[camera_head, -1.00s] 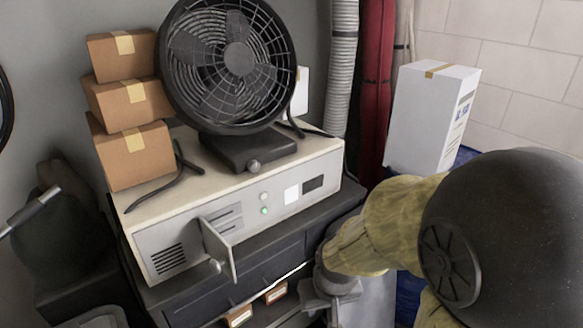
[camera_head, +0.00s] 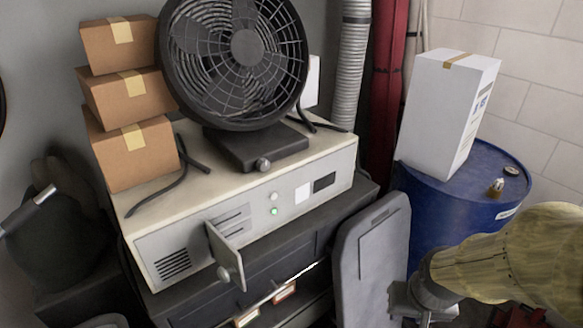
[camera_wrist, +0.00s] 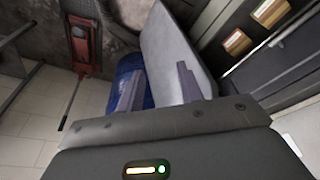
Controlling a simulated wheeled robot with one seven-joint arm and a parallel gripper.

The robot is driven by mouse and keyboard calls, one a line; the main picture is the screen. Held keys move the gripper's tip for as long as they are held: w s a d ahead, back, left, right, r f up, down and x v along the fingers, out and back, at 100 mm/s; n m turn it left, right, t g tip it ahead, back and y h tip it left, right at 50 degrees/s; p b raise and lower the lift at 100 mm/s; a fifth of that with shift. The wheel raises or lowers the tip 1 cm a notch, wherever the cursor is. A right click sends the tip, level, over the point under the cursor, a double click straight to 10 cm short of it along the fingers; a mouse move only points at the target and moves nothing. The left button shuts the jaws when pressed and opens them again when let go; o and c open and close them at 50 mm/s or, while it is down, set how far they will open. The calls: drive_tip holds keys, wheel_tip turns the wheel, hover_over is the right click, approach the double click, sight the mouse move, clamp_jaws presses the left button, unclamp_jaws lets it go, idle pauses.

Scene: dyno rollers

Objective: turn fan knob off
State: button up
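A black round fan (camera_head: 245,48) stands on the beige machine box, its grille facing front. Its small grey round knob (camera_head: 263,164) sticks out of the front of the dark fan base (camera_head: 240,147). Nothing touches the knob, and its turned position is too small to read. The fan is not in the wrist view.
The beige machine (camera_head: 180,225) has a small door (camera_head: 225,257) standing open and a green light. Cardboard boxes (camera_head: 130,150) are stacked left of the fan. A blue drum (camera_head: 435,215) carrying a white box (camera_head: 445,110) and a grey panel (camera_head: 372,255) stand right.

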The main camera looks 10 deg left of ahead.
drive_tip(key=shift+d, duration=0.15)
drive_tip(key=shift+o, duration=1.3)
drive_tip(key=shift+w, duration=0.25)
drive_tip(key=w+a+r+n+t+y+b, duration=0.35)
drive_tip(key=w+a+r+t, duration=0.35)
drive_tip(key=w+t, duration=0.3)
drive_tip(key=s+a+r+n+y, duration=0.1)
drive_tip(key=a+r+y, duration=0.2)
drive_tip(key=a, duration=0.1)
drive_tip(key=s+a+r+n+y+b, duration=0.1)
drive_tip(key=a+r+n+y, duration=0.1)
drive_tip(key=a+r+y, duration=0.1)
drive_tip(key=a+r+n+y+b, duration=0.1)
drive_tip(key=a+r+n+y, duration=0.1)
drive_tip(key=a, duration=0.4)
drive_tip(key=shift+s+a+r+y, duration=0.1)
drive_tip(key=shift+s+r+y, duration=0.3)
drive_tip(key=shift+r+y, duration=0.35)
